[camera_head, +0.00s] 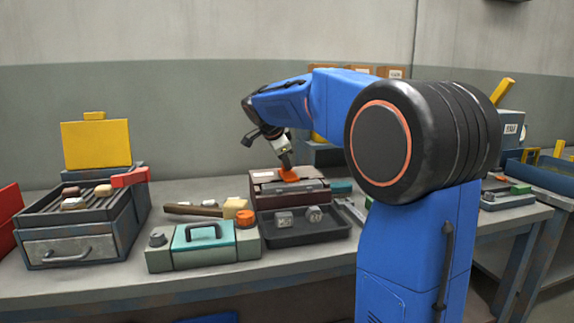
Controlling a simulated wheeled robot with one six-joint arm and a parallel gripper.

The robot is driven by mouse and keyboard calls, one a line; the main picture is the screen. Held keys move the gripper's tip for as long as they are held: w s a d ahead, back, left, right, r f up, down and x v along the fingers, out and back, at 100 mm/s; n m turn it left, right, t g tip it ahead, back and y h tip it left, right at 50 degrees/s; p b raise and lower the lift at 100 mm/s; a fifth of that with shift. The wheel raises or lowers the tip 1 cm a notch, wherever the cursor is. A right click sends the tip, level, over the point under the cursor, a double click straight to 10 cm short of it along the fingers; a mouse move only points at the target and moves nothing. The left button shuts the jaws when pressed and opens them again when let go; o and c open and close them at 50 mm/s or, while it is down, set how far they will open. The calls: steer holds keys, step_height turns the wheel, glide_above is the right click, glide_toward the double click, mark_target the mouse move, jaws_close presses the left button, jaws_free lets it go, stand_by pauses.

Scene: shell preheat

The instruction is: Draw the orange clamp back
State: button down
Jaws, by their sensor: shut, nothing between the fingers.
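The orange clamp (290,178) is a small orange piece on top of a brown box-like fixture (264,176) near the middle of the bench. My gripper (288,168) points down at the fixture, its tip right at the orange clamp. The fingers look shut, with nothing held between them. Whether the tip touches the clamp or is just behind it cannot be told. Part of the clamp's far side is hidden by the gripper.
A dark tray (304,235) with two metal parts lies in front of the fixture. A teal-lidded box (200,240), a wooden-handled mallet (200,209) and a drawer unit with a yellow panel (96,145) stand to the left. My arm hides part of the bench at right.

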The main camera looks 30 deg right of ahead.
steer(key=shift+w, duration=0.1)
steer(key=w, duration=0.2)
steer(key=w+d, duration=0.1)
steer(key=w, duration=0.1)
steer(key=shift+w+d, duration=0.15)
steer(key=shift+w, duration=0.25)
steer(key=shift+r, duration=0.15)
